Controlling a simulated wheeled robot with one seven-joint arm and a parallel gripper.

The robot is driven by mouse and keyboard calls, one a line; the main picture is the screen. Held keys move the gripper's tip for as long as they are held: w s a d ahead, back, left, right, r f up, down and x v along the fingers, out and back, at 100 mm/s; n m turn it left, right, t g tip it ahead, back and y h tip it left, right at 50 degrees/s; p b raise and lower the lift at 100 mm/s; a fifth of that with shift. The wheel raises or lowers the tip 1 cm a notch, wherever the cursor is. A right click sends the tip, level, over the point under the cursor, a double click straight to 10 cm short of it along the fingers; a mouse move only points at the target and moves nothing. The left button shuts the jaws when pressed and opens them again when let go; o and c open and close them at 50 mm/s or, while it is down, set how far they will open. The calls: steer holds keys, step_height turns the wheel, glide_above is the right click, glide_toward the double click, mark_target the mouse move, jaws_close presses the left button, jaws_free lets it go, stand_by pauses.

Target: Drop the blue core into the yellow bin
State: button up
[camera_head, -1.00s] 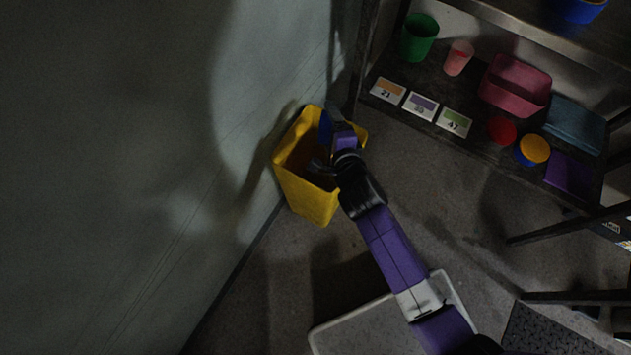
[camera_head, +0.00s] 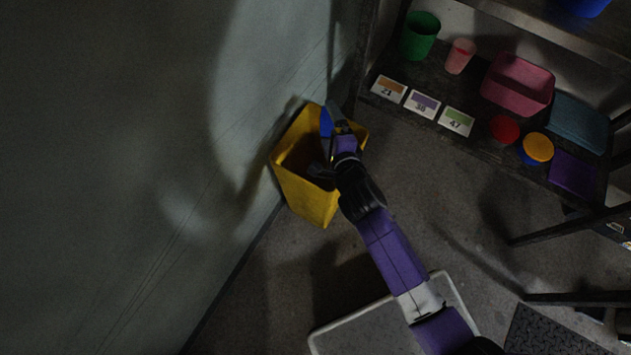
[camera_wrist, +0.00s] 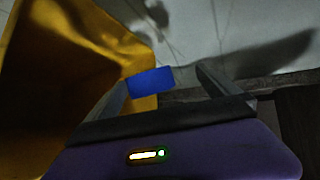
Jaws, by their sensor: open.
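The blue core (camera_wrist: 151,80) is a small blue block between my fingertips in the wrist view. It is close to the left finger, with a gap to the right finger. In the head view the blue core (camera_head: 326,122) shows beside my gripper (camera_head: 332,112) at the bin's far rim. My gripper (camera_wrist: 163,76) is open. The yellow bin (camera_head: 309,203) stands on the floor against the wall, its inside dark and partly hidden by my arm. In the wrist view its yellow wall (camera_wrist: 95,45) fills the left. I cannot tell whether the core touches the bin.
A dark shelf (camera_head: 392,113) on the right holds a green cup (camera_head: 419,37), a pink cup (camera_head: 460,57), a pink tub (camera_head: 516,85), number cards (camera_head: 422,104) and several other containers. A pale wall (camera_head: 110,150) rises close to the left of the bin. Bare floor lies right of it.

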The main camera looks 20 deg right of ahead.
steer(key=v, duration=0.7)
steer(key=shift+s, duration=0.35)
steer(key=shift+r, duration=0.1)
